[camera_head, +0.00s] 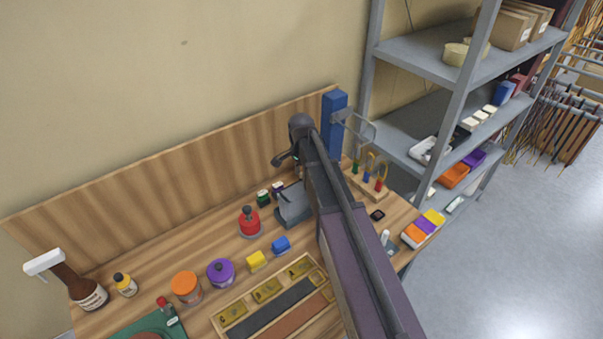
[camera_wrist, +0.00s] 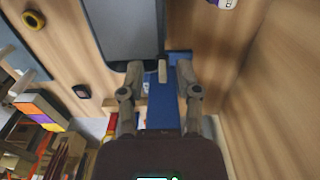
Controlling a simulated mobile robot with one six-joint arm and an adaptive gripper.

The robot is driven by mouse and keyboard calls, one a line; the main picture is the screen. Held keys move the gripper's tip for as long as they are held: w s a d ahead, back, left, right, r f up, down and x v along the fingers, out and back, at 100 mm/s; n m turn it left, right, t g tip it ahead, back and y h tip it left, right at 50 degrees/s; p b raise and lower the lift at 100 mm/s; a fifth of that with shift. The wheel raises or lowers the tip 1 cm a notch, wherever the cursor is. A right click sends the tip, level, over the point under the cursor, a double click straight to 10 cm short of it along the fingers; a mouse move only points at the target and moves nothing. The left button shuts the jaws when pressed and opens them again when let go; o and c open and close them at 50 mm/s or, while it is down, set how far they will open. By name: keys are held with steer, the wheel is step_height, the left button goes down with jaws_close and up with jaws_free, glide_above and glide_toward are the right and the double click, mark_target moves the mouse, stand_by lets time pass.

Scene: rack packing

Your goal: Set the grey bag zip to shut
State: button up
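The grey bag (camera_head: 292,207) lies on the wooden bench in the head view, partly hidden behind my arm. In the wrist view the grey bag (camera_wrist: 125,28) fills the upper middle, with a dark strip along its near edge. A small pale tab (camera_wrist: 162,71), which looks like the zip pull, sits near the right end of that strip. My gripper (camera_wrist: 159,68) is open, with one finger on each side of the tab and gaps visible; I cannot tell the depth between them. In the head view my gripper (camera_head: 284,159) is small and dark above the bag.
A blue post (camera_head: 333,120) stands at the back of the bench; a blue part (camera_wrist: 180,95) also shows between my fingers. A red bottle (camera_head: 249,222), small jars and a peg stand (camera_head: 368,186) are near the bag. A grey shelf rack (camera_head: 420,62) stands right.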

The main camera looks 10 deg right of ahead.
steer(key=shift+r, duration=0.1)
step_height(320, 180, up, 14)
steer(key=p, duration=1.4)
steer(key=shift+w, duration=0.15)
steer(key=shift+f, duration=0.25)
step_height(320, 180, down, 13)
steer(key=b, duration=1.3)
steer(key=shift+f+b, duration=0.2)
steer(key=shift+b, duration=0.2)
jaws_close()
